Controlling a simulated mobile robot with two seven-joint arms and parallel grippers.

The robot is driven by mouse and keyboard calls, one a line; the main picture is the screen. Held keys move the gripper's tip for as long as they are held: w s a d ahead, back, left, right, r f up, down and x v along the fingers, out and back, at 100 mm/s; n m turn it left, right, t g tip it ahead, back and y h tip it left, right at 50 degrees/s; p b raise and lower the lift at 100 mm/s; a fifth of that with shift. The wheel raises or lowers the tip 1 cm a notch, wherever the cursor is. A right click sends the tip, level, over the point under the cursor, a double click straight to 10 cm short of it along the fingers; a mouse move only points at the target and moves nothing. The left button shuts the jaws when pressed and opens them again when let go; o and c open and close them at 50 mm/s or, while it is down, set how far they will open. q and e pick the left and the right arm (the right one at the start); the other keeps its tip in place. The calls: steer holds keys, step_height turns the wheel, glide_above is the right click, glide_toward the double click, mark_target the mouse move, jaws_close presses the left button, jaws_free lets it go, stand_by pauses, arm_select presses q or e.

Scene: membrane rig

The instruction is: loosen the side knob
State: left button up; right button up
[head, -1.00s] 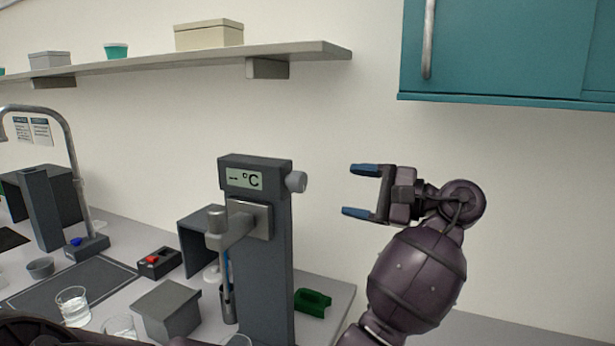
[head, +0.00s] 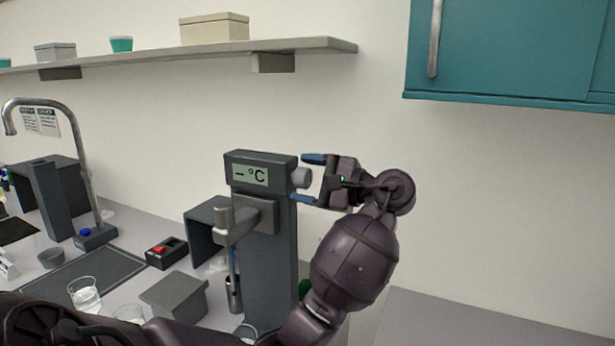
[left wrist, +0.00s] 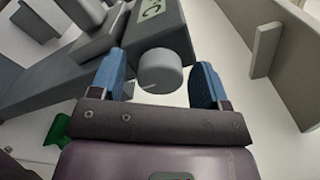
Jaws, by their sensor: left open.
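The side knob (head: 301,177) is a short grey cylinder on the right side of the dark grey post's head (head: 275,161), beside its °C display (head: 250,175). My left gripper (head: 307,178) is open with its blue fingertips at the knob, one above and one below it in the head view. In the left wrist view the knob (left wrist: 160,72) sits between the fingertips of my left gripper (left wrist: 158,78), with a gap on each side. I see no contact. My right gripper is not in view.
A grey bracket with a rod (head: 236,228) projects from the post's front. A grey block (head: 173,293), a red-button box (head: 166,253) and a glass beaker (head: 85,294) stand on the bench at left. A shelf (head: 190,55) and a teal cabinet (head: 510,55) are above.

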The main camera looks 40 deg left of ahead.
arm_select(q)
steer(key=c, duration=0.9)
